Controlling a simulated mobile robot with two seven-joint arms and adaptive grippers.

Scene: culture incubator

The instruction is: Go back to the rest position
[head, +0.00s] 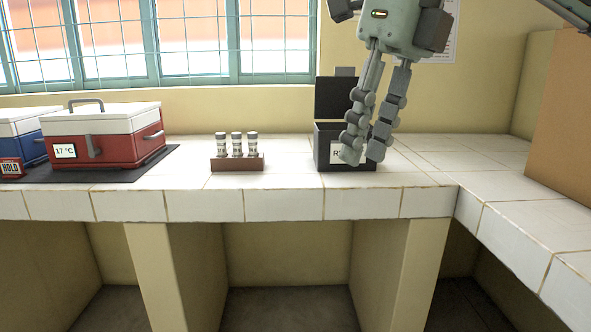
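My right gripper (364,153) hangs down from the top of the head view, fingers pointing down. Its two fingers are apart with a narrow gap between the tips, and nothing shows between them. The fingers are in front of a black box (325,138) on the counter and hide part of it and of its white label, which starts with "R". The black box's lid (335,97) stands open at the back. I cannot tell whether the fingers touch the box. My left gripper is not in view.
A brown rack (237,163) with three capped vials stands on the white tiled counter (283,180). A brown panel (565,120) stands right.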

